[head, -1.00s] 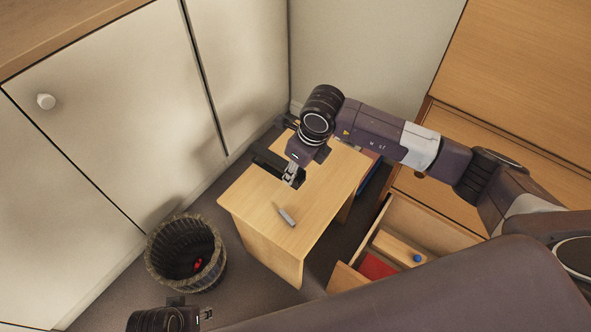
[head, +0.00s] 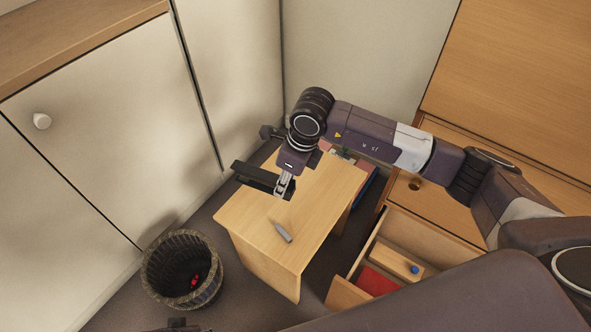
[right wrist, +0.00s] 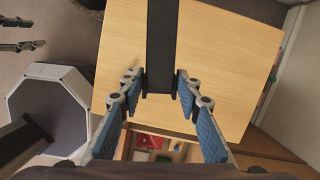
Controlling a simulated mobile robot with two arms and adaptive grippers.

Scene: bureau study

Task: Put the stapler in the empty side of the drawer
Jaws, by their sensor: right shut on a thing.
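My right gripper (head: 284,186) is shut on the long black stapler (head: 254,177) and holds it above the small wooden table. The stapler also shows in the right wrist view (right wrist: 162,45), between the blue-padded fingers. The open drawer (head: 347,293) is at lower right in the head view. A wooden strip (head: 392,258) divides it. The near side holds a red thing (head: 377,281); the far side (head: 425,238) looks empty where visible. A blue round thing (head: 414,269) is by the strip. My left gripper (right wrist: 20,33) shows in the right wrist view, fingers apart and empty.
The small wooden table (head: 325,195) bears a grey pen-like thing (head: 283,232). A woven waste basket (head: 183,270) with something red inside stands left. Pale cabinets (head: 110,120) stand behind it. My own arm covers part of the drawer.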

